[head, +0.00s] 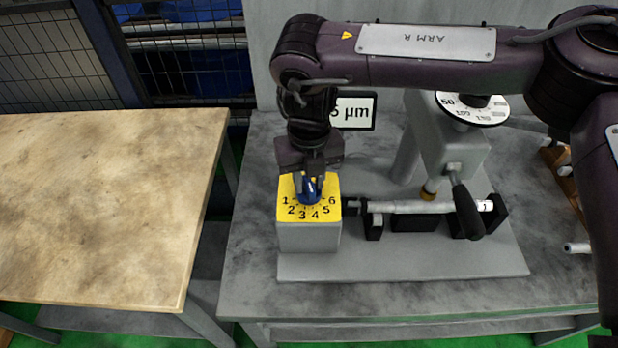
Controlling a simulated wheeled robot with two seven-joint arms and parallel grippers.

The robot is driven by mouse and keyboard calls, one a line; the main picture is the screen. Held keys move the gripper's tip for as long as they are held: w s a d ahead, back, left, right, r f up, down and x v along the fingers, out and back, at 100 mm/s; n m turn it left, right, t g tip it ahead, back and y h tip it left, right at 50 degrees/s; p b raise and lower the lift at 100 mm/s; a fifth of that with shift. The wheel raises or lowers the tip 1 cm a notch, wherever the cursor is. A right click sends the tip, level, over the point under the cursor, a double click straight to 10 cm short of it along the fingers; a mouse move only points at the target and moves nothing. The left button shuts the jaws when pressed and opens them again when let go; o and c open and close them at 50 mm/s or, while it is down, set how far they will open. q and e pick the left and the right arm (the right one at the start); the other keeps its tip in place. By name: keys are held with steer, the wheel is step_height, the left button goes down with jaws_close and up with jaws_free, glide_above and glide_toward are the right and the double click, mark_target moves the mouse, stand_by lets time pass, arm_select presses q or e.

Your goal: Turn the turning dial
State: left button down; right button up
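The turning dial (309,194) is a blue knob on the yellow numbered top face (287,217) of a grey box. Numbers from 1 to 6 run around its front. My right gripper (309,184) points down over the knob, with its fingers on either side of it at the back. Whether the fingers press on the knob is hard to tell at this size. A small white mark shows on the knob, pointing up between the fingers. My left gripper is not in the head view.
A round scale (472,107) and a display reading "µm" (354,112) are behind. A wooden table (100,200) stands left, across a gap.

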mark_target(309, 183)
steer(key=shift+o, duration=0.7)
steer(key=shift+s, duration=0.1)
step_height(309, 183, up, 8)
steer(key=shift+f+b, duration=0.15)
steer(key=shift+b, duration=0.3)
